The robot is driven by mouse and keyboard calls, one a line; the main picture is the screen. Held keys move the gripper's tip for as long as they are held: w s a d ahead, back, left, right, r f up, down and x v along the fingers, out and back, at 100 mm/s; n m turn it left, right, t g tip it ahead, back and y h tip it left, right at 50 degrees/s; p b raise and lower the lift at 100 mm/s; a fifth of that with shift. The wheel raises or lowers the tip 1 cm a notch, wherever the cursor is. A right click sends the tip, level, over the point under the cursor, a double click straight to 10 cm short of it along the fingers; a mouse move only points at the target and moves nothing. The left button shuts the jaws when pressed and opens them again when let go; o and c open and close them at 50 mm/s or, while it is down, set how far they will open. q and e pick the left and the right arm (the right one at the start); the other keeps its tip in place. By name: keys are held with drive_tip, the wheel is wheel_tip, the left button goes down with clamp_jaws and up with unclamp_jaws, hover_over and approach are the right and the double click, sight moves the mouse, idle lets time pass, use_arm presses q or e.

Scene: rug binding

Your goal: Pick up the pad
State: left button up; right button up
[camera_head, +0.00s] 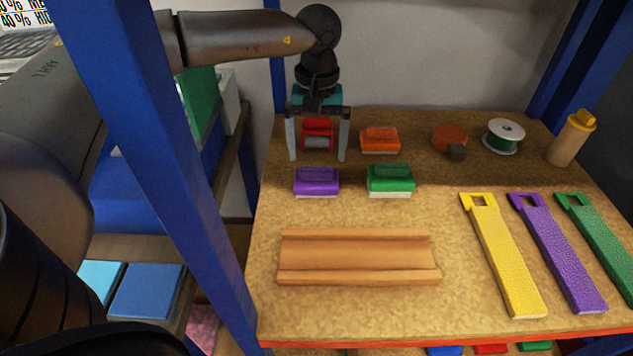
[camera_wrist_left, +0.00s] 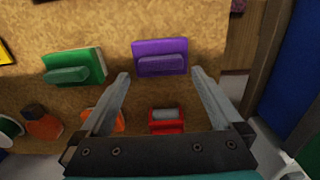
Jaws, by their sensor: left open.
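Three pads with raised handles lie on the tan bench top: a purple pad (camera_head: 316,182), a green pad (camera_head: 390,179) and an orange pad (camera_head: 380,139). My left gripper (camera_head: 319,157) is open and empty, pointing down at the bench's back left. The purple pad is just in front of it in the head view. In the left wrist view the purple pad (camera_wrist_left: 160,54) lies beyond and between the fingertips, apart from them. The green pad (camera_wrist_left: 73,66) is to its left there. The orange pad (camera_wrist_left: 117,121) is partly hidden by a finger. My right gripper is not in view.
A red holder with a grey roller (camera_head: 317,133) shows between my left fingers. A wooden grooved block (camera_head: 358,257) lies in front. Yellow (camera_head: 504,257), purple (camera_head: 558,254) and green (camera_head: 600,240) strips lie right. A spool (camera_head: 503,136) and bottle (camera_head: 571,138) stand behind. A blue post (camera_head: 160,170) rises left.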

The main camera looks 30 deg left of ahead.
sight(316, 168)
use_arm(q)
wheel_tip(316, 168, down, 4)
drive_tip(key=shift+s+f+b, duration=0.1)
drive_tip(key=shift+f+b, duration=0.1)
drive_tip(key=shift+b, duration=0.2)
drive_tip(key=shift+c, duration=0.4)
drive_tip(key=shift+r, duration=0.1)
drive_tip(key=c, duration=1.2)
